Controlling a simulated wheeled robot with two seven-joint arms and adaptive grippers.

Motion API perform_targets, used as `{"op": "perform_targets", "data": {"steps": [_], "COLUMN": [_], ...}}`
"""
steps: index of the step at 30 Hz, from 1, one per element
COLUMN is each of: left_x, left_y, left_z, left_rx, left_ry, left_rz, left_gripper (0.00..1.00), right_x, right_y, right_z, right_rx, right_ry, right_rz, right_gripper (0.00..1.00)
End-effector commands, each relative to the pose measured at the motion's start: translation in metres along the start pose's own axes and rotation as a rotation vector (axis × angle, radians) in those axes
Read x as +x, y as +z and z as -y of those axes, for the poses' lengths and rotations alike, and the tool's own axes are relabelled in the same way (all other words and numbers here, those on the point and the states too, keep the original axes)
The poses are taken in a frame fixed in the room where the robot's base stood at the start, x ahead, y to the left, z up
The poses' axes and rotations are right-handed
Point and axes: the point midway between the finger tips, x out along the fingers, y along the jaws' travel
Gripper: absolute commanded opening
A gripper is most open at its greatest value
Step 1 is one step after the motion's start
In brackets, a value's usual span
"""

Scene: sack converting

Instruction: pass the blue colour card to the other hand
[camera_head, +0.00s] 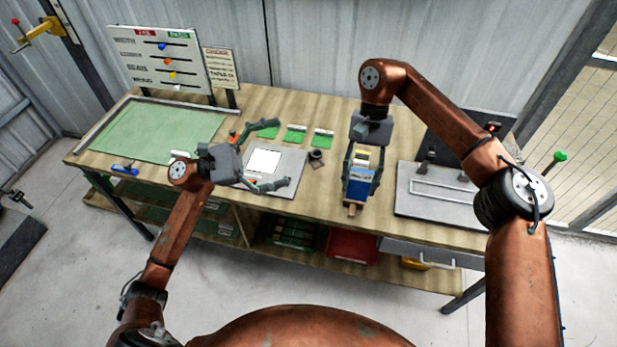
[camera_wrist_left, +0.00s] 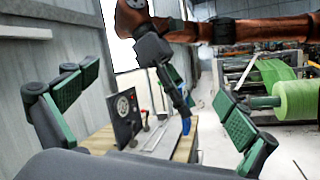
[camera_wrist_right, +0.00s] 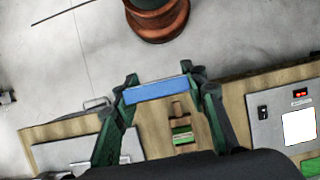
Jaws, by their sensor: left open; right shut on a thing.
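The blue colour card (camera_head: 358,190) is between the fingers of my right gripper (camera_head: 361,182), which is shut on it above the right-centre of the bench. In the right wrist view the card (camera_wrist_right: 155,90) shows as a blue strip spanning the two fingertips. In the left wrist view part of the card (camera_wrist_left: 187,125) shows below the right gripper. My left gripper (camera_head: 275,157) is open and empty, over the middle of the bench, to the left of the card and apart from it. Its spread fingers point toward the right arm.
A wooden holder (camera_head: 352,209) is below the card, with other cards partly hidden. A green mat (camera_head: 160,134) is left; a grey device (camera_head: 436,190) is right.

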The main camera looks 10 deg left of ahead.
Motion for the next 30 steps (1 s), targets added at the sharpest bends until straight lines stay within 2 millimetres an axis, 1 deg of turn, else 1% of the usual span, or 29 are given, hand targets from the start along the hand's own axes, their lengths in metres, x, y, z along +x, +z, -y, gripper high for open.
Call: {"op": "perform_targets", "data": {"steps": [1, 3, 6, 9, 12, 15, 20, 23, 30], "left_x": [0.016, 0.03, 0.042, 0.047, 0.048, 0.048, 0.056, 0.068, 0.105], "left_y": [0.001, -0.004, -0.017, -0.029, -0.038, -0.043, -0.051, -0.058, -0.082], "left_z": [0.016, 0.035, 0.054, 0.064, 0.068, 0.07, 0.072, 0.076, 0.086], "left_rx": [0.175, 0.411, 0.708, 0.938, 1.092, 1.174, 1.207, 1.204, 1.201], "left_ry": [-0.078, -0.18, -0.315, -0.428, -0.507, -0.552, -0.568, -0.566, -0.564], "left_rz": [-0.061, -0.138, -0.226, -0.287, -0.327, -0.347, -0.353, -0.351, -0.35], "left_gripper": [1.0, 1.0, 1.0, 1.0, 1.0, 1.0, 1.0, 1.0, 1.0], "right_x": [0.0, 0.0, 0.0, 0.0, 0.0, 0.0, 0.0, 0.0, 0.0], "right_y": [0.0, 0.0, 0.0, 0.0, 0.0, 0.0, 0.0, 0.0, 0.0], "right_z": [0.0, 0.0, 0.0, 0.0, 0.0, 0.0, 0.0, 0.0, 0.0], "right_rx": [0.0, 0.0, 0.0, 0.0, 0.0, 0.0, 0.0, 0.0, 0.0], "right_ry": [0.0, 0.0, 0.0, 0.0, 0.0, 0.0, 0.0, 0.0, 0.0], "right_rz": [0.0, 0.0, 0.0, 0.0, 0.0, 0.0, 0.0, 0.0, 0.0], "right_gripper": [0.23, 0.23, 0.23, 0.23, 0.23, 0.23, 0.23, 0.23, 0.23]}}
